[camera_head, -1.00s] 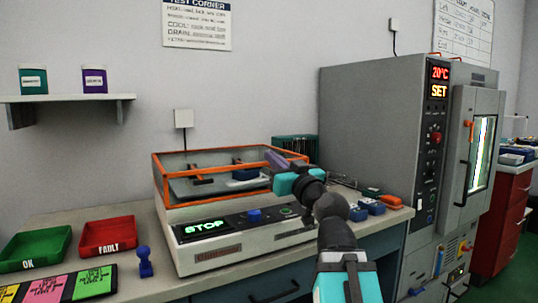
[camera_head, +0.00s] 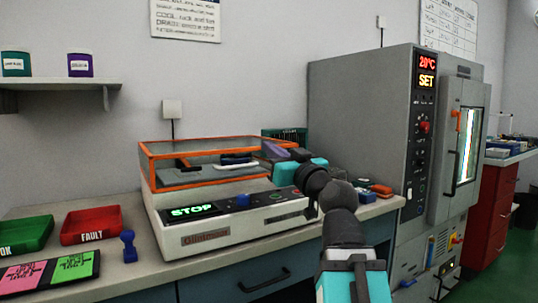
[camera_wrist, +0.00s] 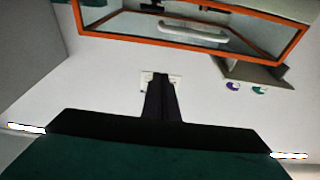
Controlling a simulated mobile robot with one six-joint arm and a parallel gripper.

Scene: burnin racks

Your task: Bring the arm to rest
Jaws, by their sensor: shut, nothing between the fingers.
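My arm reaches up from the bottom right of the head view, with dark joints and a teal wrist. My gripper (camera_wrist: 160,82) shows in the wrist view as dark fingers shut together and empty, with the wall and a white outlet behind them. In the head view my wrist end is raised in front of the right end of the orange-framed tester (camera_head: 215,227), pointing away toward the wall. The fingertips are hard to make out there. The tester's orange-edged cover (camera_wrist: 140,35) lies upside down at the top of the wrist view.
A grey oven cabinet (camera_head: 360,120) stands close to the right of my arm. A red FAULT tray (camera_head: 91,226), a green OK tray (camera_head: 25,235) and a blue stamp-like piece (camera_head: 128,246) are at left. Blue and orange pieces lie on the bench behind my arm.

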